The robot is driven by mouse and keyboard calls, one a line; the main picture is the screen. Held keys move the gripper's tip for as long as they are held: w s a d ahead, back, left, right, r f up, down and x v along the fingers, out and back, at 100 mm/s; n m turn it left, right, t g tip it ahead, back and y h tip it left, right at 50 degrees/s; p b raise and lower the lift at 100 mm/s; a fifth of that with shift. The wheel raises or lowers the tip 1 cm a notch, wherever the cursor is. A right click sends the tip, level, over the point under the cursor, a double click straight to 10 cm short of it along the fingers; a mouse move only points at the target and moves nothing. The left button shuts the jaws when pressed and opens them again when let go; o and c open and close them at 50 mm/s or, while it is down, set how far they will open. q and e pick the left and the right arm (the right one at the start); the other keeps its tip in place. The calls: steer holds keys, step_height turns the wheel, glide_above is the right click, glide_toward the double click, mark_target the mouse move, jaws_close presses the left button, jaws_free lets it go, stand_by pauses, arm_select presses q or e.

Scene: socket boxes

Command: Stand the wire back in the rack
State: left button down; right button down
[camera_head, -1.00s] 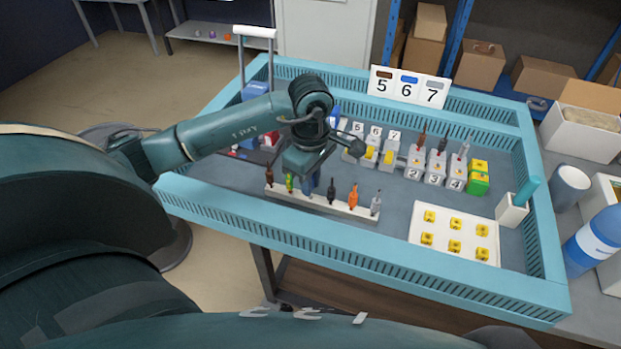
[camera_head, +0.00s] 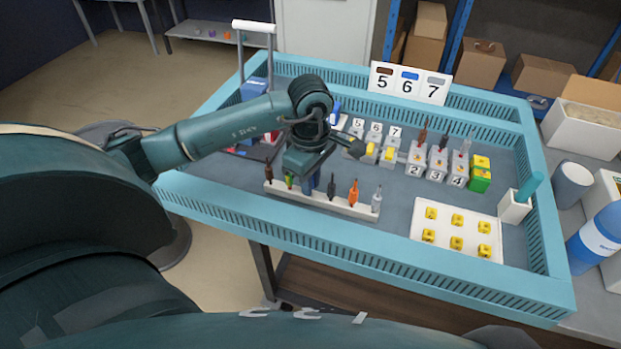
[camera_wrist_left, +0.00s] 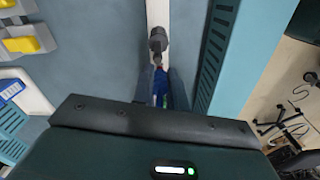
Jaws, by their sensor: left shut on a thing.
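The white rack (camera_head: 335,205) lies along the front side of the blue-rimmed tray, holding brown, green, black, orange and grey wires upright. My left gripper (camera_head: 312,180) is over the rack, between the green wire (camera_head: 289,181) and the black wire (camera_head: 332,186). It is shut on the blue wire (camera_head: 315,182), which is mostly hidden by the gripper. In the left wrist view the fingers (camera_wrist_left: 163,90) point down at the rack strip (camera_wrist_left: 158,14), and a dark wire top (camera_wrist_left: 157,42) stands just beyond them. Whether the blue wire is seated in its hole cannot be told. My right gripper is not in view.
Grey numbered socket boxes (camera_head: 414,170) stand behind and right of the rack. A white plate (camera_head: 424,246) with yellow pieces lies at the right front. A white holder (camera_head: 513,208) stands near the right rim. The number sign 5 6 7 (camera_head: 409,83) stands at the back.

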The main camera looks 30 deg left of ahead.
arm_select(q)
steer(key=shift+f+b, duration=0.3)
steer(key=shift+f, duration=0.1)
steer(key=shift+r, duration=0.1)
steer(key=c, duration=0.9)
jaws_free()
step_height(320, 180, up, 8)
steer(key=p, duration=0.4)
steer(key=shift+f+p, duration=0.2)
steer(key=shift+p, duration=0.15)
steer(key=shift+s+d+f, duration=0.1)
